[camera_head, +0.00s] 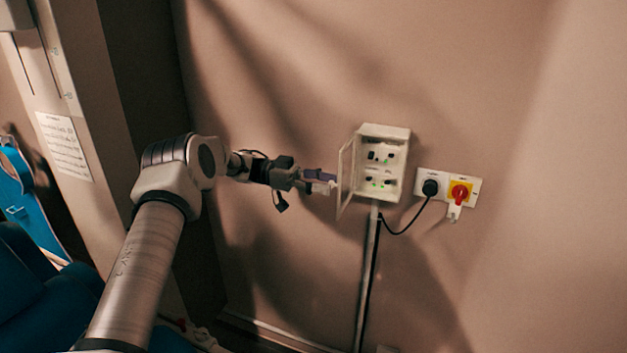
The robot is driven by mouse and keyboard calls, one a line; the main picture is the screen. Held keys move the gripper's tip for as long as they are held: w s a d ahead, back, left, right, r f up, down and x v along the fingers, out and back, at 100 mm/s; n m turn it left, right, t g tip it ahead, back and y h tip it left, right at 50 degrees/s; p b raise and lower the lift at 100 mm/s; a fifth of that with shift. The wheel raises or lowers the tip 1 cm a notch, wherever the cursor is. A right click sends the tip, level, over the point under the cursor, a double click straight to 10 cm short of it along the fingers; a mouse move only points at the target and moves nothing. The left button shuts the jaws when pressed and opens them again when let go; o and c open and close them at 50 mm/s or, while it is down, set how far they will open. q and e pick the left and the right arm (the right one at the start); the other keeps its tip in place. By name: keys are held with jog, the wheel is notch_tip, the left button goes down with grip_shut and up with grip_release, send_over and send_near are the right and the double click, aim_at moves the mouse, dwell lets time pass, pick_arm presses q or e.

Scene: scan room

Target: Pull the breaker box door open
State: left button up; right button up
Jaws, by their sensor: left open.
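The breaker box (398,168) is a small white box on the wall, right of the middle of the head view. Its door (346,178) stands swung out to the left, and switches with green lights show inside. My left gripper (328,182) comes in from the left with its jaws open. Its fingertips are just left of the door, on the door's outer side; I cannot tell whether they touch it. My right gripper is not in view.
A socket plate with a black plug (430,187) and a red and yellow switch (460,192) sits right of the box. A conduit (367,280) runs down the wall below. Blue seating (45,305) is at the lower left. The wall at right is clear.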

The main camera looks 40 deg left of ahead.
pick_arm(q)
jog(key=v, duration=1.1)
jog(key=shift+a, duration=0.2)
jog(key=shift+s+r, duration=0.15)
